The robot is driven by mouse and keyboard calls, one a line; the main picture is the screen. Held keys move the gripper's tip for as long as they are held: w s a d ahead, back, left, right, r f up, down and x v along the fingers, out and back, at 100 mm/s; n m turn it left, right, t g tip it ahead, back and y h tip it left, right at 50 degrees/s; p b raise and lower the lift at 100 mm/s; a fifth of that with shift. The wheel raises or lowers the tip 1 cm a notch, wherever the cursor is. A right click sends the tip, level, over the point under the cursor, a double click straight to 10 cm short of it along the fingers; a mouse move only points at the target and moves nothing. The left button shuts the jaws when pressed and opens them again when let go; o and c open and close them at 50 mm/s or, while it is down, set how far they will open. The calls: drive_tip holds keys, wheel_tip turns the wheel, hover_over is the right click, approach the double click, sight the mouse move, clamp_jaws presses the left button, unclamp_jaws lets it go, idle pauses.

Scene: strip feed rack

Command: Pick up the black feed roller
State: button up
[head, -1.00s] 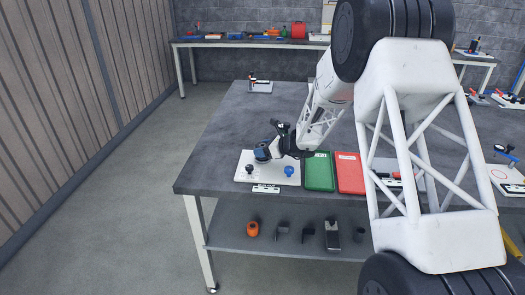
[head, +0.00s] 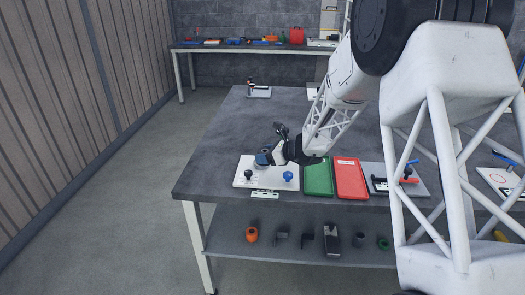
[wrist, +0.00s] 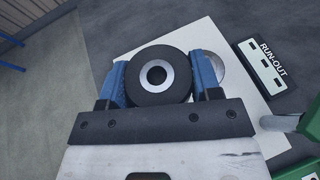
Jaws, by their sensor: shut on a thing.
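The black feed roller (wrist: 155,95) is a thick black ring with a silver hub and a dark centre. My gripper (wrist: 160,70) is shut on it, with one blue finger on each side of the ring. In the head view my gripper (head: 265,158) is at the back of the white plate (head: 244,180), where the roller is hard to make out. The white plate also shows behind the roller in the wrist view (wrist: 180,38). A silver disc (wrist: 217,66) shows beside the right finger. I cannot tell whether the roller touches the plate.
The plate carries a black knob (head: 248,174) and a blue knob (head: 288,176). A RUN-OUT label block (wrist: 262,65) lies by it. Green (head: 318,180) and red (head: 350,180) trays stand to the right. The bench's left side is clear. Several parts lie on the lower shelf (head: 290,252).

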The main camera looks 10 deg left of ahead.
drive_tip(key=s+d, duration=0.3)
drive_tip(key=s, duration=0.5)
drive_tip(key=shift+s+r, duration=0.4)
idle(0.5)
drive_tip(key=s+d, duration=0.3)
drive_tip(key=d, duration=0.6)
drive_tip(key=s+d+f+n+g, duration=0.1)
drive_tip(key=s+d, duration=0.3)
drive_tip(key=d, duration=0.6)
drive_tip(key=s+d+f+g, duration=0.1)
drive_tip(key=s+d, duration=0.2)
drive_tip(key=d, duration=0.6)
drive_tip(key=shift+s+d+f+n, duration=0.25)
drive_tip(key=shift+s+d+n, duration=0.05)
drive_tip(key=shift+d, duration=0.05)
drive_tip(key=shift+w, duration=0.1)
hover_over(351, 187)
drive_tip(key=shift+f, duration=0.75)
